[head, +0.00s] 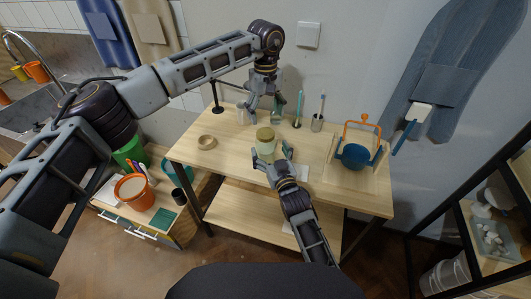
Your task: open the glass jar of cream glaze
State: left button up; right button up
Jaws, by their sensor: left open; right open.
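The glass jar of cream glaze (265,149) stands upright on the wooden table, with its olive-tan lid (265,133) on top. My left gripper (263,109) points down, open, above and a little behind the jar in this view, with nothing in its jaws. My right gripper (273,157) reaches in from the front, open. Its fingers are at the front and right of the jar; I cannot tell whether they touch it. They hide part of the jar's lower front.
On the wooden table (225,170) are a tape-like ring (207,142), a black stand (217,105), a cup with tools (317,122) and a teal stick on a holder (298,110). The table's left front is clear.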

jog(key=shift+x, duration=2.5)
